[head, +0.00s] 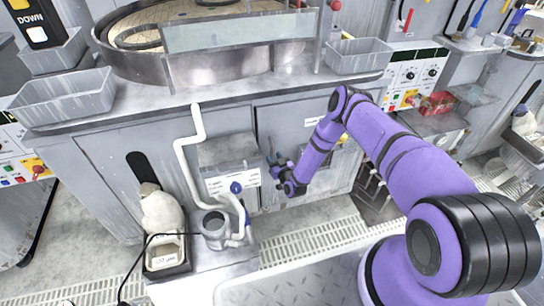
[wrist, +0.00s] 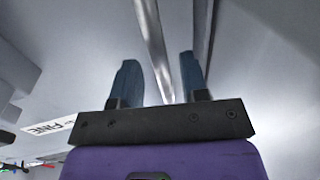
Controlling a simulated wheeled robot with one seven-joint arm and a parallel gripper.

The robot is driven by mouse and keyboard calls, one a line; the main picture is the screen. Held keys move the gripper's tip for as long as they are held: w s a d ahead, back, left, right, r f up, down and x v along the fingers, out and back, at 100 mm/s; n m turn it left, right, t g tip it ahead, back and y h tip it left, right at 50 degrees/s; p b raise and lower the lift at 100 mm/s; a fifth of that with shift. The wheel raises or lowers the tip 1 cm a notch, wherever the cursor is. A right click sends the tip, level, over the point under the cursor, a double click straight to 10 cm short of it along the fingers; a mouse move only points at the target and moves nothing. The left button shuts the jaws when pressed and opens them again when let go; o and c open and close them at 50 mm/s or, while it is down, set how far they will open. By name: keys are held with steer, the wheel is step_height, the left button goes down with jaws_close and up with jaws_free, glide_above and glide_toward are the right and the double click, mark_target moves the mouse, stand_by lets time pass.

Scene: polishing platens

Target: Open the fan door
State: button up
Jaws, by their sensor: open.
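A grey cabinet door (head: 280,130) forms the right part of the machine's front, beside a dark vertical seam; I take it as the fan door, but its label is too small to read. It looks closed. My purple arm's gripper (head: 277,168) is low in front of this panel near the seam. In the wrist view the two blue-grey fingers are apart, with a long pale metal strip (wrist: 152,40) showing between them. I cannot tell whether the strip is a handle or an edge, or whether a finger touches it.
A small unit with white pipes (head: 190,165) and a grey pot (head: 214,228) stand just left of my gripper. A white bag (head: 160,208) sits further left. The worktop edge (head: 225,92) overhangs the cabinet. Floor grating (head: 310,237) lies below.

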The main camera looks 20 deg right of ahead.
steer(key=shift+w+a, duration=0.2)
steer(key=shift+w, duration=0.9)
jaws_close()
steer(key=shift+s, duration=0.1)
